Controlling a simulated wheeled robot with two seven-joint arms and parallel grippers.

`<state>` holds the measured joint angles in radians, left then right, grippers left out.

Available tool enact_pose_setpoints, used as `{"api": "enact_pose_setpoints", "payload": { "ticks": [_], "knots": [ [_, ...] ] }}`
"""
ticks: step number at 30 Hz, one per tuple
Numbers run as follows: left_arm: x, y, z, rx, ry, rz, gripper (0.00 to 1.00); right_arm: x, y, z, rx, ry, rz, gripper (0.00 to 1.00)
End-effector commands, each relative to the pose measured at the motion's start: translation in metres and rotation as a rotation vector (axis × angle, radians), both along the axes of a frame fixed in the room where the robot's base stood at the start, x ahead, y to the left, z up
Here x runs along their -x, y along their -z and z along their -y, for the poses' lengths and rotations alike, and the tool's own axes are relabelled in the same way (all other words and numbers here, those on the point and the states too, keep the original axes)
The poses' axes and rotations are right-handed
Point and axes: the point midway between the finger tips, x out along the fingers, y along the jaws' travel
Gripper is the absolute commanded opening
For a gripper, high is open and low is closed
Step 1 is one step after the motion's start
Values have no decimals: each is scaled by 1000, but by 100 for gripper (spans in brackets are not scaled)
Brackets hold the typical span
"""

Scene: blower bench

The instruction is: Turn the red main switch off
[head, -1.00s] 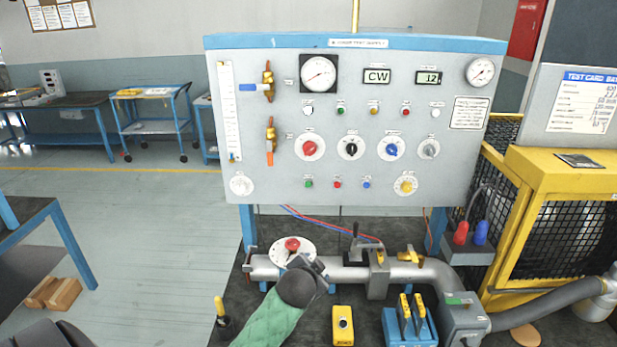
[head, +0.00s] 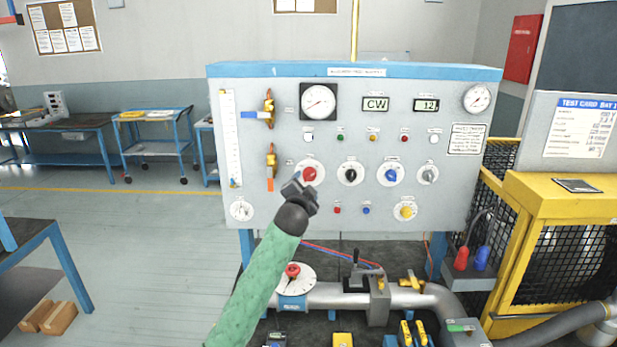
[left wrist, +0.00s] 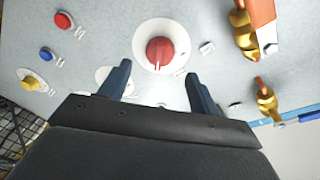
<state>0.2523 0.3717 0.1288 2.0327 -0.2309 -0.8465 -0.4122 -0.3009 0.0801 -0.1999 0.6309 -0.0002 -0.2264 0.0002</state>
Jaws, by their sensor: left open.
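The red main switch (head: 309,174) is a round red knob on a white disc at the left of the grey panel's knob row. In the left wrist view the red knob (left wrist: 160,50) shows ahead of the fingers, a white mark near its lower edge. My left gripper (head: 298,188) is just below and left of the knob in the head view. In the left wrist view the left gripper (left wrist: 160,82) is open, with the knob beyond the gap between its fingers, apparently untouched. My right gripper is not in view.
Black (head: 350,174), blue (head: 391,174) and grey (head: 428,174) knobs sit to the right. Two brass valves, with a blue handle (head: 254,115) and an orange handle (head: 270,184), are at left. A pipe (head: 335,296) with another red knob (head: 292,270) lies below.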

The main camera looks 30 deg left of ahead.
Motion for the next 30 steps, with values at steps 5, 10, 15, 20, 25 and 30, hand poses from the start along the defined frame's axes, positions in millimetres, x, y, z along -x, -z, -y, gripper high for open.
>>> {"api": "enact_pose_setpoints", "payload": {
  "ticks": [5, 10, 15, 20, 25, 30],
  "knots": [
    [-25, -5, -11, 1, 0, -1, 63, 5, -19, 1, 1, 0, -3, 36],
    [-44, -3, -19, 1, -1, 0, 63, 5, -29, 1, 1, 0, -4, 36],
    [-52, -1, -22, 1, 0, 0, 63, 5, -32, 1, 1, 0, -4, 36],
    [-53, 0, -23, 1, 1, 0, 63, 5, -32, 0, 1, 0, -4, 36],
    [-53, 0, -23, 1, 1, 0, 55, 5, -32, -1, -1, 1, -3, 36],
    [-53, 0, -23, 1, 1, 0, 22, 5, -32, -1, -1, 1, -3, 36]
  ]
}}
